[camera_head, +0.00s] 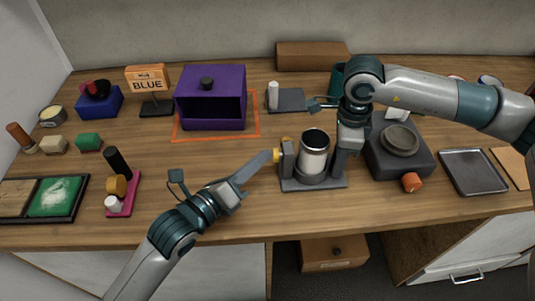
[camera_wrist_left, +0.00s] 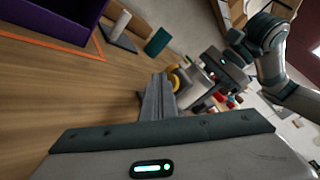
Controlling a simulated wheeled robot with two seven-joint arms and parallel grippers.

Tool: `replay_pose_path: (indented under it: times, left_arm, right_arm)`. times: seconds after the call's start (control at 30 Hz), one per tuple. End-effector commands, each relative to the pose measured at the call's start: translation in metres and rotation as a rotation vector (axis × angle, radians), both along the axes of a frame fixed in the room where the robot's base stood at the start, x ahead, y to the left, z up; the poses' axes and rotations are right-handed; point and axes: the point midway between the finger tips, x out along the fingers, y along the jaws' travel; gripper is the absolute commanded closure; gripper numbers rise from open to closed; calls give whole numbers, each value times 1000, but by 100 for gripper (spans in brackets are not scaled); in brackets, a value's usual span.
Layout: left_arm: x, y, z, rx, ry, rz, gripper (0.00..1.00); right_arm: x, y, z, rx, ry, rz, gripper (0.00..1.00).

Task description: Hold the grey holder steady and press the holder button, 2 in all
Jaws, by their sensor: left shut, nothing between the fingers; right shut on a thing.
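The grey holder (camera_head: 313,184) stands on the table right of centre, with a pale cylinder with a dark top (camera_head: 314,152) upright in it. A yellow button (camera_head: 276,155) is on the left side of its post; it also shows in the left wrist view (camera_wrist_left: 173,83). My left gripper (camera_head: 268,157) is shut and empty, its fingertips at the button; I cannot tell whether they touch or press it. My right gripper (camera_head: 341,158) points down at the holder's right side and is shut on the holder; its fingertips are partly hidden.
A purple box (camera_head: 211,98) stands behind left. A dark grey device with a round top (camera_head: 399,150) and an orange knob (camera_head: 412,182) is close on the right. A pink stand (camera_head: 124,196) is at the left. The wood in front of the purple box is clear.

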Motion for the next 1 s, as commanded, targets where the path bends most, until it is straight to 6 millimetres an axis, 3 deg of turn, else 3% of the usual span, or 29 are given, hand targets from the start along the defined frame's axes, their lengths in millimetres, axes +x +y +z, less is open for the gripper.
replay_pose_path:
  times: [0.57,1.0]
  left_arm:
    - [0,-3,0,-1,1,-1,100]
    - [-1,15,0,1,0,-1,100]
  right_arm:
    - [0,1,0,2,0,1,100]
    - [0,1,0,2,0,1,100]
